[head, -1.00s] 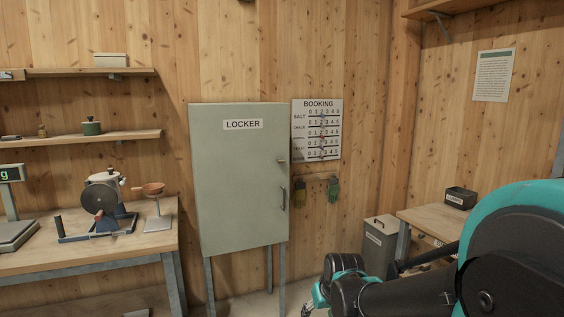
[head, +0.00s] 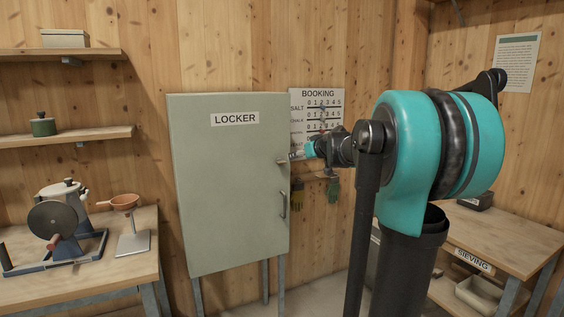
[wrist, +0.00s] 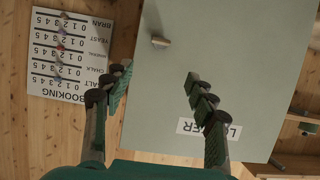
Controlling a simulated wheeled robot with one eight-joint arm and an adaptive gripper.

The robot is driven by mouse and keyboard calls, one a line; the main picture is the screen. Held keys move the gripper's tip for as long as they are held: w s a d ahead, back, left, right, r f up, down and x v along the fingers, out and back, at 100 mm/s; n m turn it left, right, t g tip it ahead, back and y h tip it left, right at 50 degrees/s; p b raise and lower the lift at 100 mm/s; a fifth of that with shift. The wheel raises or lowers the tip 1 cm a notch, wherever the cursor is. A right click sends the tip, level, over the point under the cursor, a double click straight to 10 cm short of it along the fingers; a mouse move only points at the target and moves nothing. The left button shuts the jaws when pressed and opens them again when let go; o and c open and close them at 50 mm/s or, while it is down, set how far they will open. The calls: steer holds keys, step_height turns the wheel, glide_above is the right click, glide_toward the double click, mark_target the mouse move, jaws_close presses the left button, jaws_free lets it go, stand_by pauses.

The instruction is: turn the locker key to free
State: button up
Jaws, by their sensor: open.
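The grey-green locker (head: 232,200) stands against the wooden wall, its door shut, with a vertical handle on the right. The small locker key (head: 283,161) sticks out near the door's right edge, above the handle. In the wrist view, which is upside down, the key (wrist: 160,41) shows as a small pale piece lying nearly level, slightly tilted. My gripper (wrist: 157,78) is open and empty, its two fingers spread in front of the door, with the key beyond and between them. In the head view my gripper (head: 297,154) is just right of the key, its fingertips hard to make out.
The booking board (head: 316,107) hangs right of the locker, partly behind my arm. Gloves (head: 333,189) hang on hooks below it. A bench (head: 85,270) with a grinder (head: 62,217) stands left, a sieving table (head: 510,240) right. The space before the locker door is open.

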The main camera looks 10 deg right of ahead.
mark_target(282, 162)
steer(key=x, duration=1.7)
steer(key=shift+s+f, duration=0.1)
steer(key=shift+f, duration=0.05)
steer(key=c, duration=1.2)
steer(key=shift+o, duration=0.2)
